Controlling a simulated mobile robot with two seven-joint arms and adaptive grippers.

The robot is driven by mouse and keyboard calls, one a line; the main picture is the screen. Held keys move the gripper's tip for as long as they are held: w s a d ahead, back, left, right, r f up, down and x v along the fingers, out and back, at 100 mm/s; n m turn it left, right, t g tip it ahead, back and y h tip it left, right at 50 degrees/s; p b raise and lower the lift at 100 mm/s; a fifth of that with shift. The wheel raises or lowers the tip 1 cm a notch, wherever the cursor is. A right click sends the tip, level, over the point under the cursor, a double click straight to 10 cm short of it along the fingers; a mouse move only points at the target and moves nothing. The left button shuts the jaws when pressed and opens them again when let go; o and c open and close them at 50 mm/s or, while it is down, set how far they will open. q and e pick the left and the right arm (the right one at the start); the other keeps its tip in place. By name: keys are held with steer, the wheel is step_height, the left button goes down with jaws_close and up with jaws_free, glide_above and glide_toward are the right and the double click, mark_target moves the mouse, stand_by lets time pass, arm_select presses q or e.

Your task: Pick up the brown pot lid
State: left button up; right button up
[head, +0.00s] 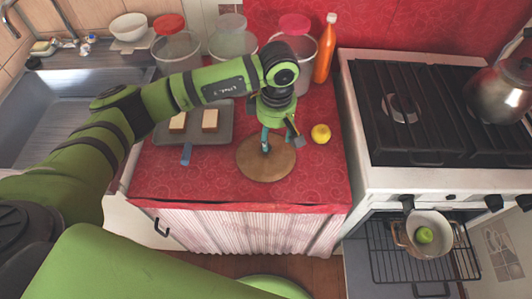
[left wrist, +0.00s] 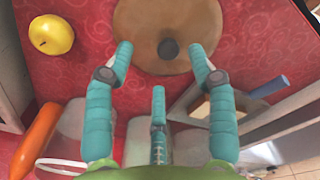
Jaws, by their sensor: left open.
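The brown pot lid (head: 266,168) is a flat round disc lying on the red oilcloth counter (head: 318,183) near its front. It also shows in the left wrist view (left wrist: 146,22), with a dark round knob (left wrist: 169,48) at its middle. My left gripper (head: 280,143) is over the lid, pointing down, with its teal fingers spread. In the left wrist view the open left gripper (left wrist: 161,47) has its two outer fingertips on either side of the knob, and nothing is held. I cannot tell the exact height of the fingertips above the lid. My right gripper is not in view.
A yellow fruit (head: 321,134) sits right of the lid. A grey tray (head: 224,130) with pale blocks lies to the left, behind it. Lidded tubs and an orange bottle (head: 325,50) stand at the back. The stove (head: 390,168) is at the right.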

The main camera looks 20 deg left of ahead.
arm_select(q)
steer(key=shift+w+a+r+y, duration=0.15)
steer(key=shift+a+y, duration=0.1)
steer(key=shift+a, duration=0.25)
steer(key=shift+w+a+y, duration=0.15)
steer(key=shift+a+y, duration=0.1)
steer(key=shift+a, duration=0.2)
steer(key=shift+a+f, duration=0.2)
steer(key=p, duration=0.3)
glide_above(273, 165)
steer(key=w+a, duration=0.3)
step_height(273, 165, down, 6)
steer(key=shift+d+r, duration=0.1)
steer(key=shift+r, duration=0.15)
steer(key=shift+f, duration=0.5)
jaws_close()
